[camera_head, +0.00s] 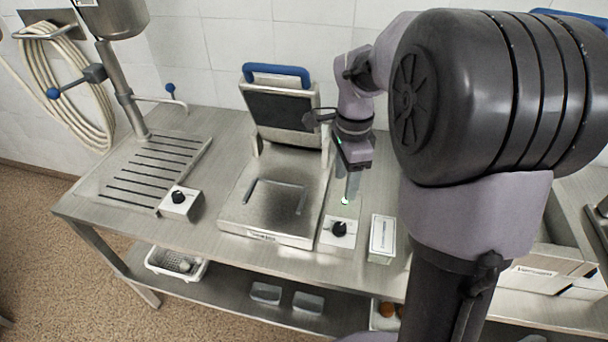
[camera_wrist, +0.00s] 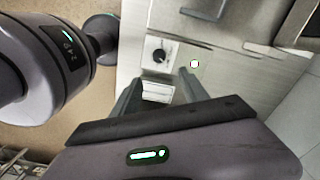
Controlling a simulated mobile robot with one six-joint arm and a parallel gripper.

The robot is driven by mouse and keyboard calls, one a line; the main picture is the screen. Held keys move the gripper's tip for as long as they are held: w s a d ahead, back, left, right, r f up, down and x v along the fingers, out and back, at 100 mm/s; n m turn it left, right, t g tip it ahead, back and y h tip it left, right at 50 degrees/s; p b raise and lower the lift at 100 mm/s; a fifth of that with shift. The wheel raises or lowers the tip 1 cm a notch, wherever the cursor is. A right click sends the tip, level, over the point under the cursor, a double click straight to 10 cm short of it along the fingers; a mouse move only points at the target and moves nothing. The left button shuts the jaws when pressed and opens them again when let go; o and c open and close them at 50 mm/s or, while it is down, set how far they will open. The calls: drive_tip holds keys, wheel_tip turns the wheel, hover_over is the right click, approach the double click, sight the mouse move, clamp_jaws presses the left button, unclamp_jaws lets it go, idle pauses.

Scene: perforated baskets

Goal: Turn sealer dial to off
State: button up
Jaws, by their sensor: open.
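The sealer (camera_head: 272,203) stands on the steel counter with its blue-handled lid (camera_head: 280,112) raised. The sealer dial (camera_head: 339,229) is a black knob on a small white control box at the sealer's right front corner. The knob also shows in the wrist view (camera_wrist: 160,56). Its exact pointer setting is too small to read. My gripper (camera_head: 347,200) is open and empty, pointing down above and slightly behind the dial, apart from it. In the wrist view, my gripper's two fingers (camera_wrist: 158,85) are spread, with the dial just beyond their tips.
A white labelled box (camera_head: 382,238) stands right of the dial; it also shows between the fingers in the wrist view (camera_wrist: 158,92). A second black dial (camera_head: 178,197) sits by the slotted drain (camera_head: 150,165) at left. A white basket (camera_head: 176,264) is on the lower shelf.

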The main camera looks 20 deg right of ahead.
sight(340, 226)
drive_tip(key=f+b, duration=0.3)
drive_tip(key=f, duration=0.5)
drive_tip(key=f+b, duration=0.3)
drive_tip(key=f, duration=0.5)
drive_tip(key=shift+s+d+f, duration=0.15)
drive_tip(key=shift+s+f, duration=0.05)
drive_tip(key=shift+f, duration=0.15)
clamp_jaws()
